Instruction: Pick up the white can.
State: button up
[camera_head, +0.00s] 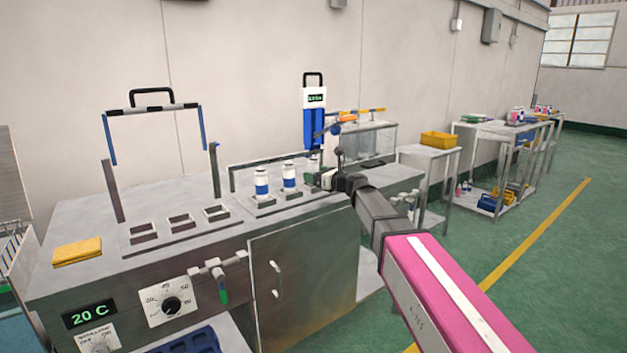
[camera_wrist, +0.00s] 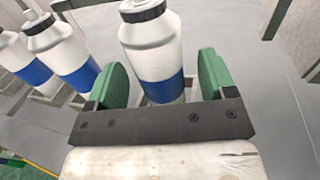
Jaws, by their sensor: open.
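Several white cans with blue bands stand in a row on the bench. In the head view I see a left can (camera_head: 262,184) and a middle can (camera_head: 289,177). A third can (camera_head: 313,162) is partly hidden beside my gripper (camera_head: 322,181). In the wrist view, one white can (camera_wrist: 153,50) with a dark cap stands between the green fingers of my gripper (camera_wrist: 155,85). The fingers are apart, one on each side of it; I cannot tell whether either touches it. Two more cans, one nearer (camera_wrist: 62,48) and one farther (camera_wrist: 22,62), stand to the left.
The cans stand on a metal bench (camera_head: 120,215) with empty square slots (camera_head: 180,222) to the left. A blue device with a display (camera_head: 314,98) stands behind the cans. A yellow cloth (camera_head: 77,251) lies at the bench's left. A cart with a yellow bin (camera_head: 438,139) stands to the right.

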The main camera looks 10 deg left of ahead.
jog(key=shift+w+a, duration=0.35)
jog(key=shift+a, duration=0.3)
jog(key=c, duration=1.1)
jog(key=shift+r, duration=0.15)
